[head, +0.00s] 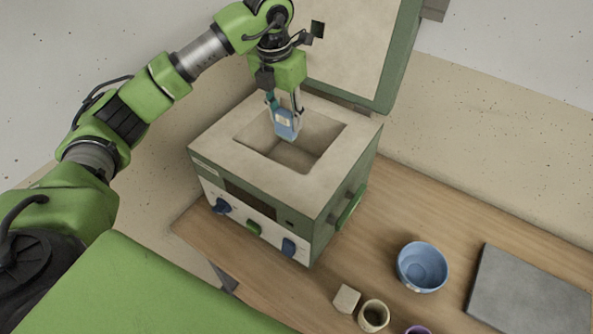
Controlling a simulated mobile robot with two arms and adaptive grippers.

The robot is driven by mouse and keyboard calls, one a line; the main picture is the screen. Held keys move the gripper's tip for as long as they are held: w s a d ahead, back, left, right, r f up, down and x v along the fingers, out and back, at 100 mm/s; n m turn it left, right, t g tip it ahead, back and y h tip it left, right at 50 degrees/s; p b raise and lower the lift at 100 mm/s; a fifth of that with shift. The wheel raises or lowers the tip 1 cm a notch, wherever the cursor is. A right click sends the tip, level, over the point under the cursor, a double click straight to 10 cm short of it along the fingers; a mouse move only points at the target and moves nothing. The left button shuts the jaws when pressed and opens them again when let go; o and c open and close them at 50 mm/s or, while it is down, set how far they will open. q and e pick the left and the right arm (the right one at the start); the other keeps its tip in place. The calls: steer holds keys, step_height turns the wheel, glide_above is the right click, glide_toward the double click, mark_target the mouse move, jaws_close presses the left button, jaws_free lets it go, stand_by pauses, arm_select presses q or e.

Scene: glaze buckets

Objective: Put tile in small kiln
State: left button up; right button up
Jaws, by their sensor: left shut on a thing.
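The small kiln (222,146) stands on a wooden table with its lid (352,40) raised at the back and its square chamber (305,150) open at the top. My left gripper (284,122) points down over the chamber opening. It is shut on a small blue tile (286,123), which hangs upright at or just inside the opening; how deep it sits I cannot tell. The chamber floor shows in part and looks bare. My right gripper is not in view.
A blue bowl (422,267), a beige block (346,299), a small cream cup (373,316), a purple-rimmed cup (418,330) and a grey slab (530,291) are on the table (400,215) right of the kiln. A handle (350,208) juts from the kiln's right side.

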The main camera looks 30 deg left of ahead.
mark_target(285, 137)
arm_select(q)
steer(key=f, duration=0.2)
steer(key=f+b, duration=0.1)
steer(key=f, duration=0.3)
steer(key=shift+s+b, duration=0.3)
steer(key=shift+b, duration=0.05)
step_height(285, 137, down, 11)
steer(key=p, duration=0.3)
steer(key=shift+w+r, duration=0.1)
steer(key=shift+r, duration=0.1)
steer(key=shift+f, duration=0.1)
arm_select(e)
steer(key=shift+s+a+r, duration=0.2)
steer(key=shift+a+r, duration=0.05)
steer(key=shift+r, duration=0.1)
arm_select(q)
steer(key=shift+f, duration=0.2)
steer(key=o, duration=1.3)
steer(key=shift+r, duration=0.1)
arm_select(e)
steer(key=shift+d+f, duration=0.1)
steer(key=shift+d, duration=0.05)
